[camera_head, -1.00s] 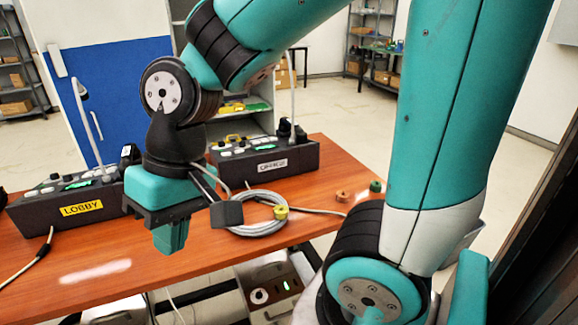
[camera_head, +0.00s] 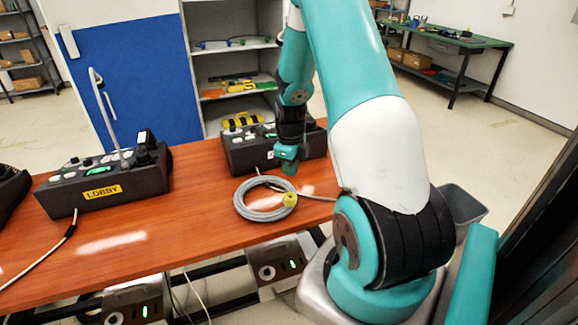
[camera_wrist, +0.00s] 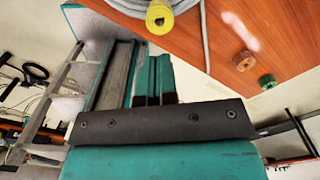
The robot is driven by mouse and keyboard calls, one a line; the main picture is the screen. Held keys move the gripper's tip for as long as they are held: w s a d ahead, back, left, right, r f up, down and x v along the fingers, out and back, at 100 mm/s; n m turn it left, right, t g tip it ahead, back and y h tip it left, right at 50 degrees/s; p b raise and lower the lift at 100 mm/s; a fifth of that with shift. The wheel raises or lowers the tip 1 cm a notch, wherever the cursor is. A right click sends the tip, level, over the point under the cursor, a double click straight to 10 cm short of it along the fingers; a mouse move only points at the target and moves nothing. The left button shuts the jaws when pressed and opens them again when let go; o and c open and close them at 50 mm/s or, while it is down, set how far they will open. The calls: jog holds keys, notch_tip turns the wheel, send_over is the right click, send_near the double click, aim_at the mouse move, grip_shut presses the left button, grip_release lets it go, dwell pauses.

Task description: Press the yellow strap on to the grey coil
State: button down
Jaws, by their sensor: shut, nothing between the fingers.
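The grey coil (camera_head: 245,213) lies flat on the wooden table in the head view. The yellow strap (camera_head: 290,199) is at the coil's right edge; I cannot tell how firmly it sits there. The yellow strap also shows at the top of the wrist view (camera_wrist: 160,17), as a small roll with a hole. My gripper (camera_head: 289,168) is just behind the coil and strap, in front of the right-hand phone unit, and apart from the strap. In the wrist view my gripper's fingers (camera_wrist: 153,88) are together with nothing between them.
The LOBBY phone unit (camera_head: 105,186) stands on the left, and another phone unit (camera_head: 240,152) is behind my gripper. A brown roll (camera_wrist: 244,61) and a green roll (camera_wrist: 266,81) sit near the table's edge.

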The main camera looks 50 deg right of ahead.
aim_at(290, 197)
jog(key=shift+w+f+b, duration=0.1)
jog(key=shift+f+b, duration=2.05)
jog(key=shift+f, duration=1.15)
jog(key=shift+f+b, duration=0.75)
jog(key=shift+f, duration=0.4)
jog(key=shift+a, duration=0.1)
notch_tip(290, 197, up, 8)
jog(key=p, duration=0.6)
jog(key=shift+p, duration=0.4)
